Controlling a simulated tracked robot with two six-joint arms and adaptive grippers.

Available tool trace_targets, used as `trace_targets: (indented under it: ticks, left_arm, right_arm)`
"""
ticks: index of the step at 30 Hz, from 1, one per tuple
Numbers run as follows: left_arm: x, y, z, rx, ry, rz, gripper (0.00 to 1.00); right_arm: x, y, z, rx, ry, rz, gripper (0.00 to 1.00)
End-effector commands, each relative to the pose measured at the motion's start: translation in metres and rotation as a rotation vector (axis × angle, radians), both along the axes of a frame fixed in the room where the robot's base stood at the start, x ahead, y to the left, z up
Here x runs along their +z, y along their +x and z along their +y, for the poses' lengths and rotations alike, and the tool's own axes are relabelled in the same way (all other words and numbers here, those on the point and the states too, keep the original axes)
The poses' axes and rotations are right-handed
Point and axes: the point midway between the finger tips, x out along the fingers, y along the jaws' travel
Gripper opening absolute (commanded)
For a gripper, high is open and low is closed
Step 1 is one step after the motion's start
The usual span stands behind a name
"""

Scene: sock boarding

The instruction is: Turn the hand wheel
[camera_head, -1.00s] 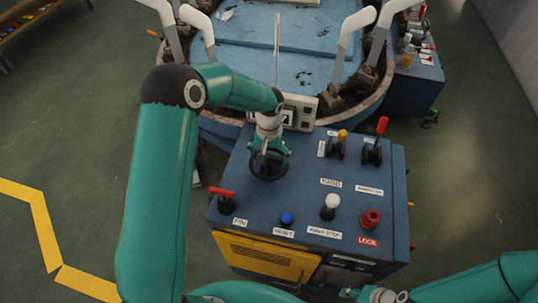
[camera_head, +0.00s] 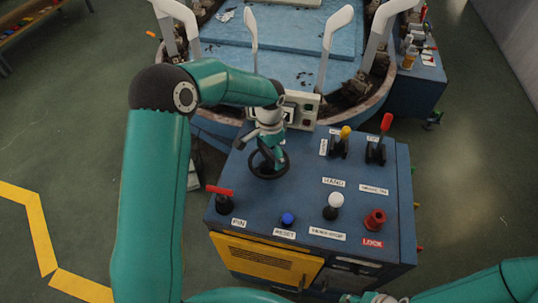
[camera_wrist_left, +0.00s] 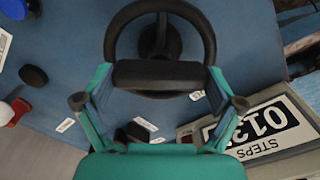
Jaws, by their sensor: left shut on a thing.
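The black hand wheel (camera_head: 257,170) stands on the blue top of the control cabinet, near its back left corner. My left gripper (camera_head: 273,155) reaches down onto it from above. In the left wrist view the wheel's black ring (camera_wrist_left: 208,38) shows at the top. The fingers of my left gripper (camera_wrist_left: 160,76) stand on both sides of a thick black bar at the ring's near side, shut on the wheel. My right arm enters at the bottom right of the head view; its gripper is out of view.
On the cabinet are a red-handled lever (camera_head: 220,190), a blue button (camera_head: 287,219), a white-knobbed lever (camera_head: 335,200), a red knob (camera_head: 375,219) and two upright levers. A counter box (camera_wrist_left: 265,130) reading 013 sits beside the wheel. The round machine with white forms (camera_head: 337,28) stands behind.

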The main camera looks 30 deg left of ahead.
Motion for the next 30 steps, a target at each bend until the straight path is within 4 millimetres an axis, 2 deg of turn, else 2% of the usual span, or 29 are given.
trace_targets:
  ticks: [12, 30]
  left_arm:
    - [0.001, 0.001, 0.0, -0.255, 0.0, -0.004, 0.59]
    - [0.0016, 0.0012, 0.0001, -0.307, 0.001, -0.004, 0.59]
  right_arm:
    - [-0.0063, 0.0, 0.0, 0.0, 0.0, 0.0, 0.4]
    - [-0.0069, 0.0, 0.0001, 0.0, 0.0, 0.0, 0.4]
